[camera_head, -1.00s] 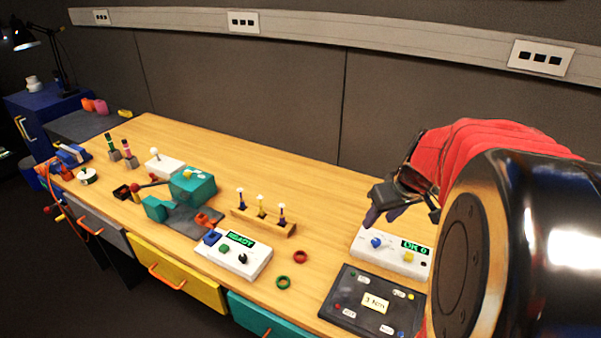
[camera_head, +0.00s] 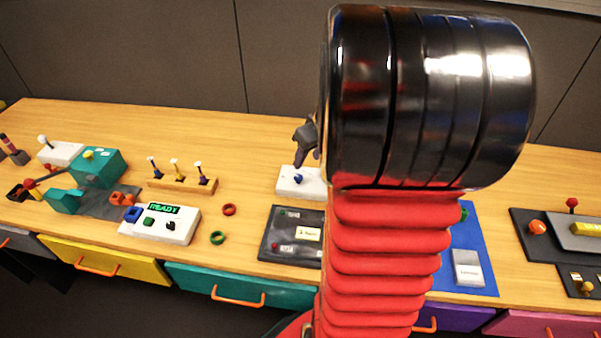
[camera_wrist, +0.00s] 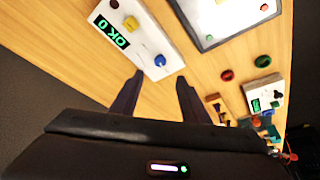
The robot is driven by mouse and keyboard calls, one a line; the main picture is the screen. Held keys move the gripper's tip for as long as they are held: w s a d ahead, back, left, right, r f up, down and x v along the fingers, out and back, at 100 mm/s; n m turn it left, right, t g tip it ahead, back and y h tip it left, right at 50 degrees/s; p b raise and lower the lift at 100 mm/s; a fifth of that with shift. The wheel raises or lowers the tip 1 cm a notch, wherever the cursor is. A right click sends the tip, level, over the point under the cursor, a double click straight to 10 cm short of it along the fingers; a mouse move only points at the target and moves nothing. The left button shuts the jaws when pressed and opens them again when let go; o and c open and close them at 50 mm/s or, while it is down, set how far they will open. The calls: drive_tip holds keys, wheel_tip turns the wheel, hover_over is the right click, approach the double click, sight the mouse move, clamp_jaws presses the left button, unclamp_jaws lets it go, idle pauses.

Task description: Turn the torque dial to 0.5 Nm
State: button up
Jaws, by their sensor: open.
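A white box (camera_head: 287,186) with a blue knob (camera_head: 298,178) stands at the middle of the bench; my arm hides its right part. No torque label is legible, so I cannot tell for sure which knob is the torque dial. My gripper (camera_head: 306,140) is above the box's back edge, fingers apart and empty. In the wrist view its fingertips (camera_wrist: 160,76) flank the blue knob in the picture, seemingly apart from it.
A dark panel (camera_head: 275,238) with a small card lies in front of the box. A white READY box (camera_head: 183,230) and red (camera_head: 229,209) and green (camera_head: 217,237) rings lie to the left. A blue mat (camera_head: 485,235) lies to the right. Bare wood separates these.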

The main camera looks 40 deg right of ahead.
sight(298, 176)
drive_tip(key=x, duration=1)
drive_tip(key=shift+w+f, duration=0.1)
drive_tip(key=shift+f, duration=0.15)
drive_tip(key=shift+c, duration=0.7)
drive_tip(key=c, duration=0.9)
